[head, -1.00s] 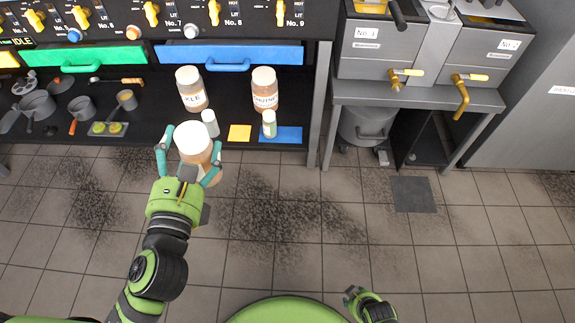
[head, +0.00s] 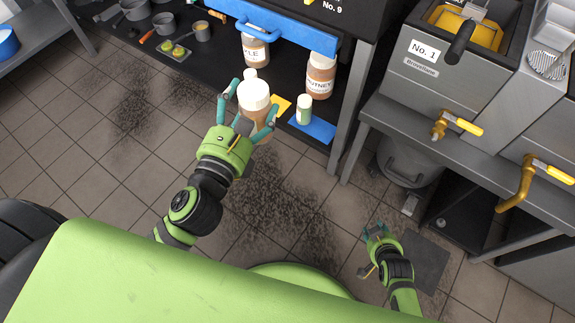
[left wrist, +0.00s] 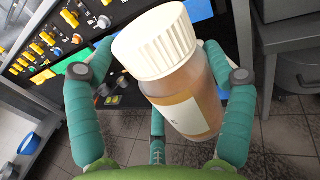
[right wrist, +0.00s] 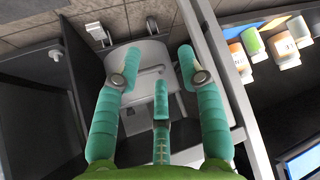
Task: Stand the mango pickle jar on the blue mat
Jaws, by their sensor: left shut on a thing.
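My left gripper (head: 250,104) is shut on a white-lidded jar (head: 255,96) with orange-brown contents, held in front of the shelf. The jar also shows in the left wrist view (left wrist: 184,85), slightly tilted; its label is not readable. The blue mat (head: 322,132) lies on the shelf to the right of it. A small green-labelled bottle (head: 304,109) stands at the mat's left part. A similar jar whose label ends in "KLE" (head: 256,50) stands further back. My right gripper (head: 377,238) is open and empty, low at the right; its spread fingers show in the right wrist view (right wrist: 152,72).
A jar labelled chutney (head: 320,76) stands behind the mat. A yellow mat (head: 283,105) lies left of the blue one. A shelf post (head: 355,115) rises right of the mat. A blue drawer handle (head: 262,27) overhangs the shelf. A fryer (head: 440,75) stands at right.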

